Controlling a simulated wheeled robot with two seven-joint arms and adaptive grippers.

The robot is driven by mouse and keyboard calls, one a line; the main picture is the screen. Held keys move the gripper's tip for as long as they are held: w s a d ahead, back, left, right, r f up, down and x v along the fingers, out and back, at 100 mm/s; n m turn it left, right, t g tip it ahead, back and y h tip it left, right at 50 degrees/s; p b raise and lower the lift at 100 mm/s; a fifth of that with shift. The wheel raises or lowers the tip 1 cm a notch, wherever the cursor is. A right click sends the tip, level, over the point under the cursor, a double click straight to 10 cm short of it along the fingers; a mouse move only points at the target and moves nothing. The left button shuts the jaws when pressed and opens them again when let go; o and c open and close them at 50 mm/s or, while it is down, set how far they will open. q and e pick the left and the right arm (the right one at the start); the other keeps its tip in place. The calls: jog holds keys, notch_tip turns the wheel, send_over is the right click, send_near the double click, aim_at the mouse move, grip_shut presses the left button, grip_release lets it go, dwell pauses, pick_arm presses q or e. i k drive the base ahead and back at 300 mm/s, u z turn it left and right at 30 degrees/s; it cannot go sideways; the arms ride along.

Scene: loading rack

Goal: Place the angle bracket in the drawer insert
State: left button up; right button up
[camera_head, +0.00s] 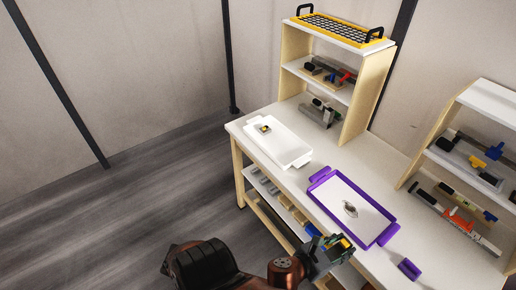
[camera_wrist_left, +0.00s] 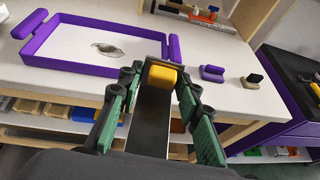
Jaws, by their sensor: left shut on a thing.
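My left gripper (camera_head: 332,247) is at the front edge of the table, on the near side of the purple-rimmed tray (camera_head: 321,204). In the left wrist view its green fingers are shut on a dark flat piece (camera_wrist_left: 151,125) with a yellow block (camera_wrist_left: 162,78) at its far end. I cannot tell for sure whether this is the angle bracket. The purple tray (camera_wrist_left: 78,67) has a white floor with a small grey metallic object (camera_head: 350,209) lying on it. I cannot clearly make out which thing is the drawer insert. My right gripper is out of view.
A white tray (camera_head: 291,153) with a small yellow-and-dark item (camera_head: 264,128) stands farther back on the white table. Shelf racks (camera_head: 342,83) with tools stand behind and right. A small purple piece (camera_head: 409,269) lies on the table at right. Bins (camera_head: 268,184) sit below the tabletop.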

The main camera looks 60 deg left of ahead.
aim_at(282, 147)
jog(key=u, duration=0.45)
jog(key=k, duration=1)
jog(key=u, duration=1.05)
jog(key=i, duration=0.7)
jog(key=u, duration=0.5)
jog(key=i, duration=0.7)
jog(key=z, duration=0.8)
jog(key=i, duration=0.8)
jog(key=z, duration=0.85)
